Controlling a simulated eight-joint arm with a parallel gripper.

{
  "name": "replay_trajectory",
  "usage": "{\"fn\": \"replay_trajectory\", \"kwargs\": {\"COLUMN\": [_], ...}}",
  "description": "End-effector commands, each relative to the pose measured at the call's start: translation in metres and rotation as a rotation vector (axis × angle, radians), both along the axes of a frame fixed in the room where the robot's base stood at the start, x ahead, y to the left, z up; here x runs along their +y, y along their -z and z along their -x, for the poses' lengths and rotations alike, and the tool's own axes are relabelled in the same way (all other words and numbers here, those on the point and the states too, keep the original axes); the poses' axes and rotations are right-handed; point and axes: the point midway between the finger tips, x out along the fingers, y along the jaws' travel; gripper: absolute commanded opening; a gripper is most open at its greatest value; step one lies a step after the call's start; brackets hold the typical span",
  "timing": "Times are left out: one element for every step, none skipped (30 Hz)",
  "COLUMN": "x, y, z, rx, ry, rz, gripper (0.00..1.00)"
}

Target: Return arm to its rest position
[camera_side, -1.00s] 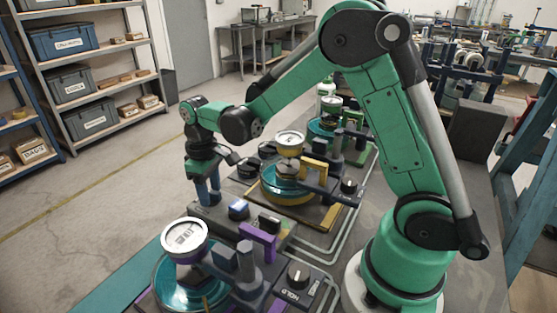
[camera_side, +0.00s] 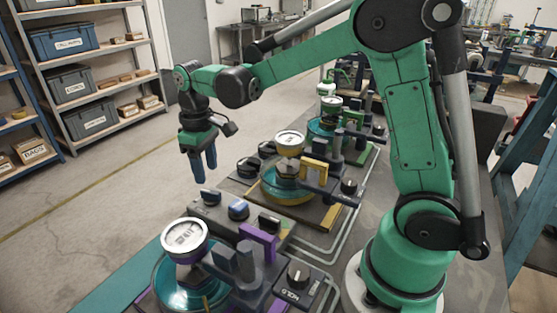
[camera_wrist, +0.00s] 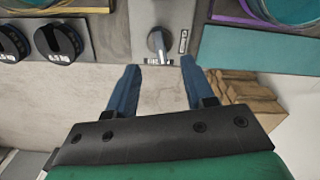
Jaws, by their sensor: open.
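My gripper (camera_side: 204,166) hangs from my green arm with its blue fingers pointing down, above the bench near its left edge. It is clear of the grey control box (camera_side: 196,214) below it. In the wrist view my gripper (camera_wrist: 160,75) shows two blue fingers apart with nothing between them. A knob or lever (camera_wrist: 157,40) on a pale panel shows just beyond the fingertips.
Three lever stations stand in a row on the bench: purple (camera_side: 258,243), yellow (camera_side: 313,172) and green (camera_side: 352,122), each with a round gauge. Black knobs (camera_wrist: 58,42) sit left in the wrist view.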

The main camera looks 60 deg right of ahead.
Motion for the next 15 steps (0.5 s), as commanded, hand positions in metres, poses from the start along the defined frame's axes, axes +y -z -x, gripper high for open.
{"fn": "replay_trajectory", "kwargs": {"x": [0.0,0.0,0.0,0.0,0.0,0.0,0.0,0.0,0.0,0.0,0.0,0.001,0.001,0.001,0.002], "y": [0.0,0.0,0.0,0.0,0.0,0.0,0.0,0.0,0.0,-0.001,-0.002,-0.004,-0.006,-0.009,-0.014], "z": [0.0,0.0,0.0,0.0,0.0,0.0,0.0,0.0,0.0,0.001,0.001,0.003,0.005,0.008,0.012], "rx": [0.0,0.0,0.0,0.0,0.0,0.0,0.0,0.0,-0.001,-0.003,-0.007,-0.017,-0.028,-0.044,-0.067], "ry": [0.0,0.0,0.0,0.0,0.0,0.0,0.0,0.0,0.0,0.001,0.003,0.007,0.011,0.016,0.025], "rz": [0.0,0.0,0.0,0.0,0.0,0.0,0.0,0.0,0.0,0.0,0.0,0.001,0.001,0.001,0.002], "gripper": [0.47,0.47,0.47,0.47,0.47,0.47,0.47,0.47,0.47,0.47,0.47,0.47,0.47,0.47,0.47]}}
